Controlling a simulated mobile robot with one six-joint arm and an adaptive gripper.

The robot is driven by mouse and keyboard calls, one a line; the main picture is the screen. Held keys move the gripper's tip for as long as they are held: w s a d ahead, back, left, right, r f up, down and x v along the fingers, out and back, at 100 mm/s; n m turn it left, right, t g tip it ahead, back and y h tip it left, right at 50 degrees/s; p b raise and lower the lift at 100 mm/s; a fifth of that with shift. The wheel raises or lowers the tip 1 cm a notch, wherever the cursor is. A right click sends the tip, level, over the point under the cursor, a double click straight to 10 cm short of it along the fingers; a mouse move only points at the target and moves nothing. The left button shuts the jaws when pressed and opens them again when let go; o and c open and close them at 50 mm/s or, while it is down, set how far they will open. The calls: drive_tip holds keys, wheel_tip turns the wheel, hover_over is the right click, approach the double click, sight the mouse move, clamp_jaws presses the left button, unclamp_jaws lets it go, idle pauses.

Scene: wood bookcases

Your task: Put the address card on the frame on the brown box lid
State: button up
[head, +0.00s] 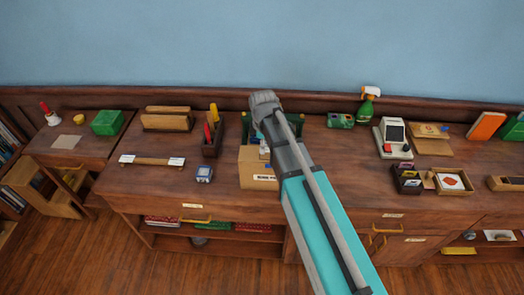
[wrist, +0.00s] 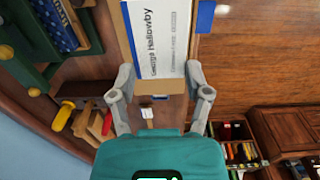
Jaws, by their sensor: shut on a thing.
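The address card (wrist: 160,38) is white with a printed name and smaller lines, in the upper middle of the wrist view. My gripper (wrist: 160,73) is shut on it, one finger at each side of its near end. Brown cardboard (wrist: 162,87) shows just past the card's end and along its edges. Blue parts (wrist: 205,16) show beside the card; I cannot tell if they belong to the frame. In the head view, the brown box (head: 258,176) with a front label stands on the wooden counter, partly behind my arm. My fingers and the card are hard to make out there.
A dark holder (head: 212,140) with red and yellow handles stands left of the box. A small blue-and-white device (head: 204,174) lies in front. A card terminal (head: 393,136) and small trays (head: 453,181) are to the right.

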drive_tip(key=shift+w+d+f+b, duration=0.1)
drive_tip(key=shift+w+f+b, duration=0.1)
drive_tip(key=shift+f+b, duration=0.25)
drive_tip(key=shift+w+d+f+b, duration=0.1)
drive_tip(key=shift+w+f+b, duration=0.1)
drive_tip(key=shift+f+b, duration=0.25)
drive_tip(key=shift+a+f+b, duration=0.1)
drive_tip(key=shift+f+b, duration=0.95)
drive_tip(key=shift+f, duration=0.05)
drive_tip(key=shift+f, duration=0.2)
drive_tip(key=o, duration=0.8)
drive_tip(key=shift+c, duration=0.2)
drive_tip(key=shift+r, duration=0.2)
wheel_tip(320, 180, up, 12)
drive_tip(key=p, duration=1.2)
